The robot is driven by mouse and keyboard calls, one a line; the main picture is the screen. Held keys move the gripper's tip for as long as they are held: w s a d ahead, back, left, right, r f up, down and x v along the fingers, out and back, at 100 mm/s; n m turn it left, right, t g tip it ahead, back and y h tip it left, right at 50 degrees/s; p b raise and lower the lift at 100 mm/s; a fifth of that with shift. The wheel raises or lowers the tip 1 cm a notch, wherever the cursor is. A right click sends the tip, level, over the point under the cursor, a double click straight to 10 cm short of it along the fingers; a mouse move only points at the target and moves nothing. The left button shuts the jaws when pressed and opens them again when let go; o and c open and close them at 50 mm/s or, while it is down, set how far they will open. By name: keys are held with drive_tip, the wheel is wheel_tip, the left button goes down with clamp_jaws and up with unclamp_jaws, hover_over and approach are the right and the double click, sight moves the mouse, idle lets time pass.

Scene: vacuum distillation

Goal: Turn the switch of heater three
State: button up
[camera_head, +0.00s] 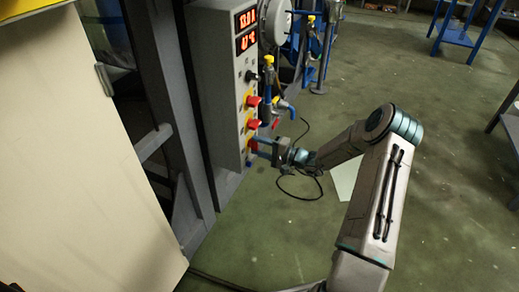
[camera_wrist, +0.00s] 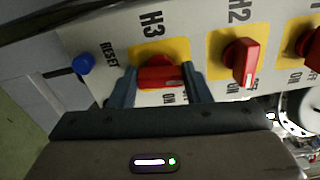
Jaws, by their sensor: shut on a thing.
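The heater three switch is a red knob (camera_wrist: 160,73) on a yellow plate (camera_wrist: 178,48) marked H3, with ON and OFF lettering, in the wrist view. My gripper (camera_wrist: 158,75) has its two fingers on either side of this knob and is shut on it. In the head view my gripper (camera_head: 262,146) reaches the lowest red knob (camera_head: 252,143) on the front of the grey control box (camera_head: 218,90). The fingers partly hide that knob there.
The H2 red knob (camera_wrist: 243,58) is close to the right of my gripper in the wrist view, with another red knob (camera_wrist: 311,48) beyond. A blue RESET button (camera_wrist: 83,64) is to the left. Red displays (camera_head: 245,30) top the box. Open green floor (camera_head: 450,160) lies right.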

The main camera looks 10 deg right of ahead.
drive_tip(key=shift+d+n, duration=0.1)
drive_tip(key=shift+n, duration=0.4)
drive_tip(key=shift+b, duration=0.3)
drive_tip(key=o, duration=1)
drive_tip(key=p+v, duration=0.3)
drive_tip(key=v, duration=1.1)
drive_tip(key=shift+p, duration=0.4)
